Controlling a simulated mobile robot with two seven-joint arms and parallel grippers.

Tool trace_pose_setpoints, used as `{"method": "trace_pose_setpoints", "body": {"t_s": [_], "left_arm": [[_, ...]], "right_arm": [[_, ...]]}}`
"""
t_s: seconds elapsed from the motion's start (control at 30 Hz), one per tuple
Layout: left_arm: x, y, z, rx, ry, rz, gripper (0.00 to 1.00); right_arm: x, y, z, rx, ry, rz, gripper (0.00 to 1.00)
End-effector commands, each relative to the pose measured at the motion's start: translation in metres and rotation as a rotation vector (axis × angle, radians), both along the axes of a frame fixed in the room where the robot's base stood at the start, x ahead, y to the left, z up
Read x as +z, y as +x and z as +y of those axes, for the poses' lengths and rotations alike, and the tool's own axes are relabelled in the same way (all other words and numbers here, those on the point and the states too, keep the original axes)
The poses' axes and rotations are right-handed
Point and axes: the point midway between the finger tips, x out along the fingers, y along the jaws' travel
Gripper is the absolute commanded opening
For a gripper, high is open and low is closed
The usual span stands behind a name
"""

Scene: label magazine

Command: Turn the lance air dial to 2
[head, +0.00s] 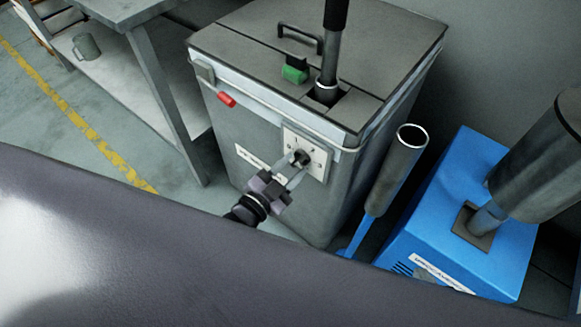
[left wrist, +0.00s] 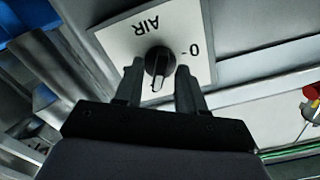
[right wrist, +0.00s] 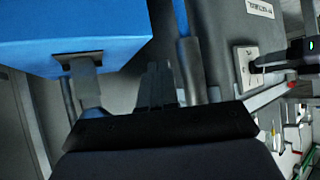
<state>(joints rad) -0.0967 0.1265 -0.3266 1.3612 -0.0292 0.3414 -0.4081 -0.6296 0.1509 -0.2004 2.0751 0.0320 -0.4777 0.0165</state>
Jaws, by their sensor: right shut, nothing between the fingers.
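The air dial is a dark knob (left wrist: 158,62) on a white plate (left wrist: 112,38) marked "AIR" and "0". In the left wrist view the plate is upside down, and the knob's pale pointer mark is toward the bottom, away from the 0. Other numbers are hidden or too small to read. In the head view the plate (head: 318,172) is on the front of the grey cabinet. My left gripper (head: 296,168) is open, its fingers (left wrist: 158,80) on either side of the knob with small visible gaps. My right gripper (right wrist: 157,80) is shut and empty, away from the dial.
The grey cabinet (head: 225,130) carries a red part (head: 227,99), a green part (head: 294,74) and a dark upright pole (head: 331,60). To its right stand a tilted grey tube (head: 395,165) and a blue box (head: 455,235). A workbench (head: 125,10) is at the left.

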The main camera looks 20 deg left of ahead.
Motion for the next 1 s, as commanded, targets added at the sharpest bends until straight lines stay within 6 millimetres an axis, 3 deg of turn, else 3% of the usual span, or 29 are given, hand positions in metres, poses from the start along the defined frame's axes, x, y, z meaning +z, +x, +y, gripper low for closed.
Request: {"method": "trace_pose_setpoints", "body": {"t_s": [0.23,0.63,1.0], "left_arm": [[0.001,-0.009,0.003,0.0,0.0,0.0,0.39],[0.001,-0.06,0.022,0.001,-0.001,0.001,0.39],[0.0,-0.067,0.025,0.001,0.0,0.0,0.39]], "right_arm": [[0.003,0.0,0.001,0.0,0.002,-0.001,0.0],[0.001,-0.003,-0.009,-0.019,-0.004,0.018,0.0],[-0.003,-0.008,-0.009,-0.02,-0.005,0.033,0.0]]}}
